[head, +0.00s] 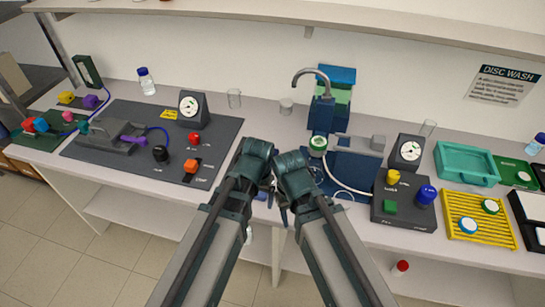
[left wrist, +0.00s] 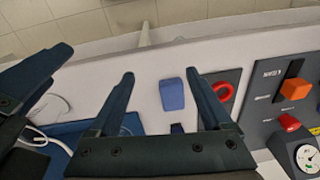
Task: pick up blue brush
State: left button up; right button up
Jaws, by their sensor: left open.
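The blue brush appears to be the blue block-shaped piece (left wrist: 172,94) lying on the pale bench in the left wrist view. A darker blue piece shows just below it, and I cannot tell if they are joined. My left gripper (left wrist: 160,75) is open, and the blue piece appears between its fingers, nearer the right one. I cannot tell its height above the piece. In the head view a small blue patch (head: 262,196) shows beside my left gripper (head: 270,193); the arms hide most of that spot. My right gripper shows only partly at the left of the wrist view.
A red ring (left wrist: 223,95) lies on a dark plate just right of the left gripper. The grey panel (head: 130,160) with an orange switch (head: 193,165) stands to the left. A blue rig (head: 352,165) with a tap and white tube stands behind my arms.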

pick_arm(q)
jog(key=w+d+r+t+h+p, duration=0.1)
jog(key=w+r+t, duration=0.15)
jog(key=w, duration=0.75)
jog(key=w+d+r+t+h+p, duration=0.1)
jog(key=w+d+r, duration=0.15)
jog(key=w, duration=0.65)
jog(key=shift+n, duration=0.4)
jog(key=b+x, duration=0.4)
jog(key=x, duration=0.1)
jog(key=a+b+x, duration=0.1)
jog(key=b+x, duration=0.2)
jog(key=shift+a, duration=0.15)
jog(key=shift+w+f+b, duration=0.15)
jog(key=shift+f+b, duration=0.2)
pick_arm(e)
notch_tip(320, 180, down, 5)
jog(key=shift+r, duration=0.15)
pick_arm(q)
jog(key=shift+y, duration=0.3)
jog(key=b+x, duration=0.4)
jog(key=x, duration=0.1)
jog(key=shift+w+d+b, duration=0.2)
jog(key=shift+d+b, duration=0.1)
jog(key=shift+b, duration=0.05)
pick_arm(e)
notch_tip(320, 180, down, 5)
jog(key=shift+r, duration=0.2)
pick_arm(q)
grip_shut()
